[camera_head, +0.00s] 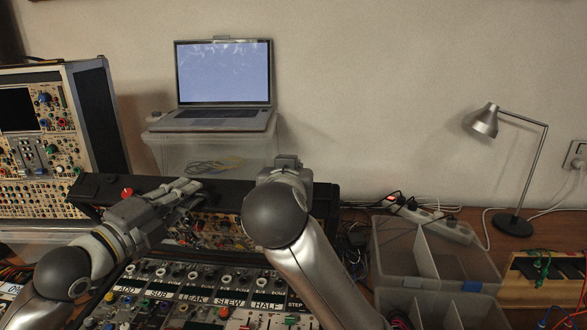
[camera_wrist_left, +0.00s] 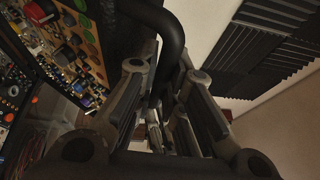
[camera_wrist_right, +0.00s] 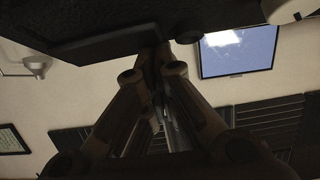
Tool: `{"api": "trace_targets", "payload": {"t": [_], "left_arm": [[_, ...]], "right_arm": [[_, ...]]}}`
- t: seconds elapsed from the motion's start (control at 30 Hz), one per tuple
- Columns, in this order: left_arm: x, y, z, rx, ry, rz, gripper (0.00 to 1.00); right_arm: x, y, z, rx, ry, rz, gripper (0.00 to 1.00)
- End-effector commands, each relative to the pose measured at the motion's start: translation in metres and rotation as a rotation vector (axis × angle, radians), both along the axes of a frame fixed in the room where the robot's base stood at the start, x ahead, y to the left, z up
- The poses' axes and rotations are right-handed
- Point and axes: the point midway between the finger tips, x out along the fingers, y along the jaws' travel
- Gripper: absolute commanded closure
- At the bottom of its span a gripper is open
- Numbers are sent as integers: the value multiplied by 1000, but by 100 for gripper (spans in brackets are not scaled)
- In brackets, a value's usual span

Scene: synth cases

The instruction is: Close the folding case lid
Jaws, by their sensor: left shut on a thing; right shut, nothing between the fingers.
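The folding case stands open in the head view, its lower half (camera_head: 190,292) filled with labelled modules. Its black lid (camera_head: 235,190) stands raised at the back, with a row of modules on its inner face. My left gripper (camera_head: 188,187) is at the lid's top edge, left of centre. In the left wrist view its fingers are shut on a curved black handle (camera_wrist_left: 172,45). My right gripper (camera_head: 286,163) is by the lid's top edge, right of centre. In the right wrist view its fingers (camera_wrist_right: 152,62) are shut and empty, close to a dark panel. My right arm hides part of the case.
A laptop (camera_head: 222,85) stands on a clear plastic box (camera_head: 215,150) behind the lid. A synth case (camera_head: 85,125) is at the left. Plastic bins (camera_head: 432,255), a power strip (camera_head: 432,220) and a desk lamp (camera_head: 487,120) are at the right.

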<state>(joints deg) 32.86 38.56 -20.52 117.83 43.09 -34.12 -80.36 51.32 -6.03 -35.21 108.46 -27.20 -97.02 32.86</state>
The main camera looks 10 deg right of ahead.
Motion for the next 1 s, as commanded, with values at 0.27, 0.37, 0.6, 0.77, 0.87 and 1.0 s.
{"api": "trace_targets", "payload": {"t": [0.27,0.37,0.6,0.77,0.87,1.0], "left_arm": [[0,2,4,-1,-10,4,86],[0,1,4,-2,-10,3,80],[-1,1,2,-1,-7,1,80],[-7,6,1,1,-7,3,80],[-19,13,0,4,-6,2,80],[-40,27,-2,6,-5,3,80]], "right_arm": [[1,-1,-4,-2,10,-4,100],[1,-2,-4,-2,11,-5,100],[1,-2,-5,-2,12,-5,100],[2,-2,-5,-2,12,-6,100],[2,-2,-5,-2,12,-6,100],[2,-2,-5,-2,13,-6,100]]}}
